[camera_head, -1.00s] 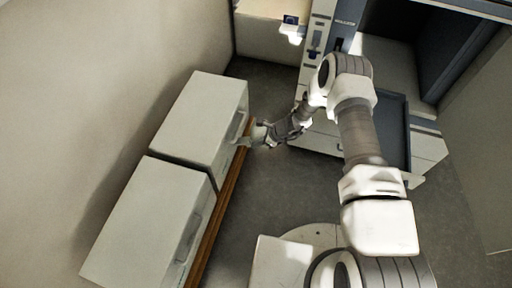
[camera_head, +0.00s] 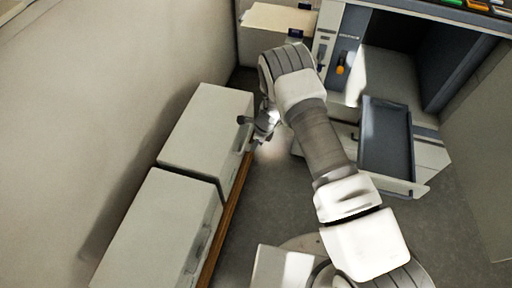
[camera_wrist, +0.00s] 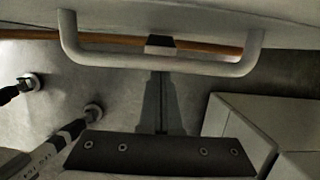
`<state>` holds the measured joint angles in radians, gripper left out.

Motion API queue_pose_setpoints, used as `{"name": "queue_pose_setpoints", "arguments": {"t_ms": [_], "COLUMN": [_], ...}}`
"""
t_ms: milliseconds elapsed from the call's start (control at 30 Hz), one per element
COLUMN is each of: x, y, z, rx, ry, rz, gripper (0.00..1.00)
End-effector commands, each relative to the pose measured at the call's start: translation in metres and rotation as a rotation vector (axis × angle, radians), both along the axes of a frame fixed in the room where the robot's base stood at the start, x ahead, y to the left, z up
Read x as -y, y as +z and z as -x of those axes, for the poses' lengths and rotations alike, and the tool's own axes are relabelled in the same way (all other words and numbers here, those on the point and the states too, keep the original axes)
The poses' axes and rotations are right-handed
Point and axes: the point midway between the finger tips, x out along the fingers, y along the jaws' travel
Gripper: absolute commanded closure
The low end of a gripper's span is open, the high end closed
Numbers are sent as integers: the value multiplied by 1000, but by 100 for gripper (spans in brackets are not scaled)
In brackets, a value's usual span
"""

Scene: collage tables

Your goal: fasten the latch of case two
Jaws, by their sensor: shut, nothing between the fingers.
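Two white cases stand in a row on the left in the head view: a far case (camera_head: 208,128) and a near case (camera_head: 160,228). I cannot tell which one is numbered two. My gripper (camera_head: 247,121) is at the far case's right-hand face, by its upper edge. In the wrist view a pale bar handle (camera_wrist: 100,57) spans the top. My shut fingers (camera_wrist: 163,104) point up to it from below, and the bar crosses in front of them. A small dark block (camera_wrist: 160,45) shows inside the handle's loop. I cannot make out a latch or its state.
A wooden edge (camera_head: 222,222) runs along the cases' foot. To the right stands a cabinet with an open grey drawer (camera_head: 387,143) and an orange-handled part (camera_head: 341,70). Grey floor (camera_head: 270,200) is clear between. A wall (camera_head: 90,110) closes the left side.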

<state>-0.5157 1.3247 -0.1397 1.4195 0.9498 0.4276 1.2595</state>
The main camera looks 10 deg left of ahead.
Motion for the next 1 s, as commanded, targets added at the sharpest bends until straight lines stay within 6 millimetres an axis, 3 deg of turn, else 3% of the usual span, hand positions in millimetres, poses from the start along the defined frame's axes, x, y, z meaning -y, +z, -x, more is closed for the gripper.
{"name": "queue_pose_setpoints", "arguments": {"t_ms": [1000], "x": [-2], "y": [17], "z": [0], "rx": [-1], "ry": [0], "rz": [0], "gripper": [100]}}
